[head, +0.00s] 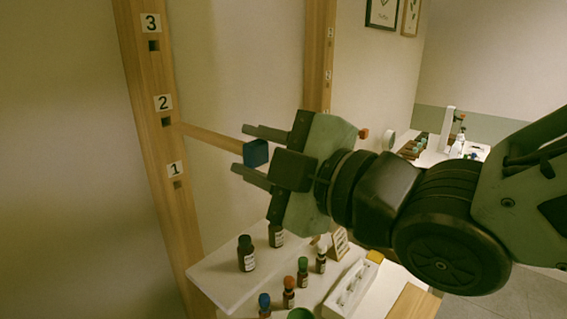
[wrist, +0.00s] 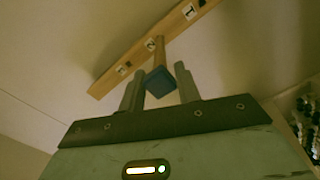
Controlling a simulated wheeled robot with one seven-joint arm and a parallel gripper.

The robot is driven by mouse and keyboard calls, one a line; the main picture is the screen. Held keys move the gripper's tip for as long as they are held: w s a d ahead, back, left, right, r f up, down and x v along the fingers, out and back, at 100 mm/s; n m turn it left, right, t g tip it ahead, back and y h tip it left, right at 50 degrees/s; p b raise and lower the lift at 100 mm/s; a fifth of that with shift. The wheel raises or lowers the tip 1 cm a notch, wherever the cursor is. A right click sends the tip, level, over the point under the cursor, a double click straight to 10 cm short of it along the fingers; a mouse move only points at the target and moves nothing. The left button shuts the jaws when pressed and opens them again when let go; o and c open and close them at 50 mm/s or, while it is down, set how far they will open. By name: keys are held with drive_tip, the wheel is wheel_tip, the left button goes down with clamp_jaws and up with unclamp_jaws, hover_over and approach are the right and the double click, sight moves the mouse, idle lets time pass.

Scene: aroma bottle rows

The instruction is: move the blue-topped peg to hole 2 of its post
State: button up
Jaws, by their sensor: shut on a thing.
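The blue-topped peg is a pale wooden rod (head: 210,138) with a blue block top (head: 256,153). My gripper (head: 256,154) is shut on the blue top, which also shows between the fingers in the wrist view (wrist: 160,81). The peg is near level in the head view and points left at the wooden post (head: 152,95). Its far end is by the post's right edge, at about the height of hole 2 (head: 166,122). The dark opening of hole 2 shows uncovered left of that end. I cannot tell whether the end touches the post. Hole 1 (head: 177,185) and hole 3 (head: 153,46) look empty.
A white table (head: 215,268) below holds dark bottles (head: 246,254), small colour-capped bottles (head: 303,272) and a white tray (head: 350,290). A second numbered post (head: 319,60) stands behind, with a red-ended piece (head: 363,133) to its right. The space left of the near post is clear.

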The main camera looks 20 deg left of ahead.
sight(216, 135)
drive_tip(key=shift+x, duration=0.8)
drive_tip(key=shift+b, duration=1.6)
idle(0.9)
drive_tip(key=shift+b+x, duration=0.9)
drive_tip(key=shift+x, duration=2.1)
drive_tip(key=o, duration=1.1)
drive_tip(key=shift+r, duration=0.1)
drive_tip(key=shift+c, duration=0.2)
drive_tip(key=shift+s, duration=0.1)
drive_tip(key=b+v, duration=0.5)
drive_tip(key=v, duration=1.2)
drive_tip(key=shift+s+d, duration=0.1)
